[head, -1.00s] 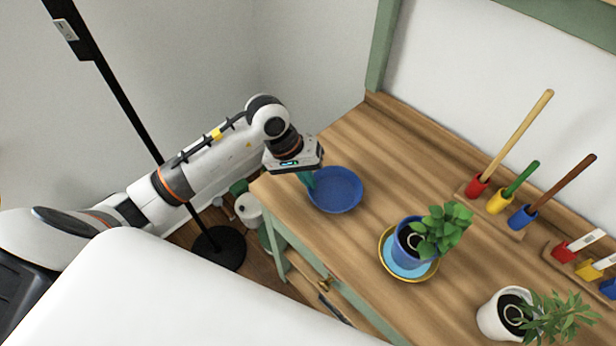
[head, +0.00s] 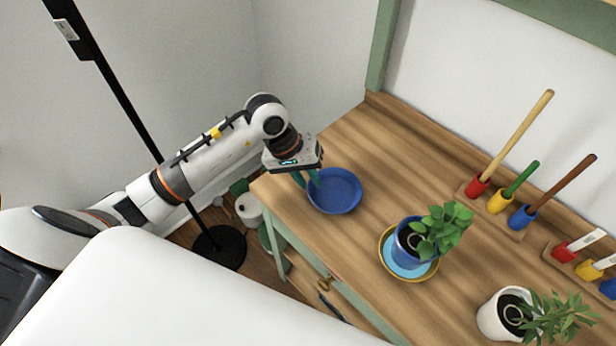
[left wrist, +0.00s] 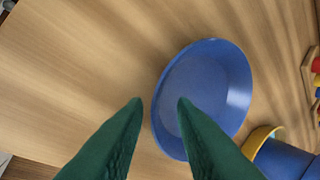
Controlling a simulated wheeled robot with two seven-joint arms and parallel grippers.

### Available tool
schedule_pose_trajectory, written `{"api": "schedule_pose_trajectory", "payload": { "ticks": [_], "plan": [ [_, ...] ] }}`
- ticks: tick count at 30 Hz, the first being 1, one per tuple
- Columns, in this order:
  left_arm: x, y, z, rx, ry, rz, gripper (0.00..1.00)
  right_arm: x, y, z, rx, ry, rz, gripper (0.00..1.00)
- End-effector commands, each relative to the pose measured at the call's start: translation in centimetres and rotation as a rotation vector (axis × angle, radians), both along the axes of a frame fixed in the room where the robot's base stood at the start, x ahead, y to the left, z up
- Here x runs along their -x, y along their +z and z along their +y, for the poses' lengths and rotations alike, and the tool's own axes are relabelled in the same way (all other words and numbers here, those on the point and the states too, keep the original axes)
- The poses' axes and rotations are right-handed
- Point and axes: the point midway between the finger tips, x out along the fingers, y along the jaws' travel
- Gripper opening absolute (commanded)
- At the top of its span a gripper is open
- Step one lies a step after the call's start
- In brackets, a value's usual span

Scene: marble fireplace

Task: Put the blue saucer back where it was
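The blue saucer (head: 338,190) is a round, shallow blue dish. It lies on the wooden table top near the table's left end. My left gripper (head: 308,183) is at the saucer's left rim, with its green fingers pointing down and spread apart. In the left wrist view the saucer (left wrist: 212,88) has its near rim between the two open fingertips (left wrist: 160,101). Whether either finger touches the rim I cannot tell. My right gripper is not in view.
A blue pot with a leafy plant (head: 440,228) stands on a yellow-rimmed saucer (head: 428,272), right of the blue saucer. A white pot (head: 494,318) stands at the lower right. Tool holders (head: 500,205) line the back. Bare wood (head: 375,145) lies behind the saucer.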

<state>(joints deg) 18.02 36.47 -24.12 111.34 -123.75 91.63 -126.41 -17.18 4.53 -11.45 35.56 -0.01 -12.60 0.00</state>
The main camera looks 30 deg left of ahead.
Motion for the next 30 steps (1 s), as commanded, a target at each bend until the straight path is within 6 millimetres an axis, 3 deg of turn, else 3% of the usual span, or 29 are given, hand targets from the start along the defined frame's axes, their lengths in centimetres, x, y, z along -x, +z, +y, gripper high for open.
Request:
{"api": "schedule_pose_trajectory", "payload": {
  "ticks": [9,15,21,30],
  "plan": [
    [0.6,6.3,2.6,-0.004,0.001,-0.007,0.24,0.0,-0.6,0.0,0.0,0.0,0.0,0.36],
    [1.0,9.4,3.7,-0.004,0.001,-0.005,0.24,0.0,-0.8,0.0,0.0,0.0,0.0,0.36],
    [1.3,10.5,4.1,-0.002,0.001,-0.001,0.24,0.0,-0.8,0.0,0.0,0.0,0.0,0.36],
    [1.3,10.6,4.1,-0.002,0.001,-0.001,0.24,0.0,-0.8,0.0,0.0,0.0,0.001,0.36]
  ]
}}
